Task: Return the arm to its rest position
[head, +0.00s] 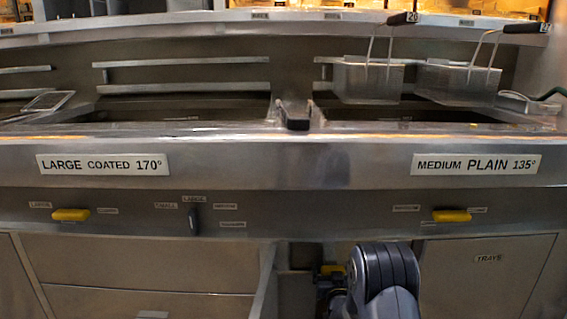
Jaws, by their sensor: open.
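Part of my arm (385,275), a dark blue-grey rounded joint, shows at the bottom, right of centre, in the head view. It is in front of the lower cabinets, below the fryer's front edge. My gripper is not visible in this view.
The steel fryer front (290,162) spans the view, with yellow knobs (70,214) (452,215) below its labels. Two wire baskets (367,80) (458,82) with black handles hang at the right vat.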

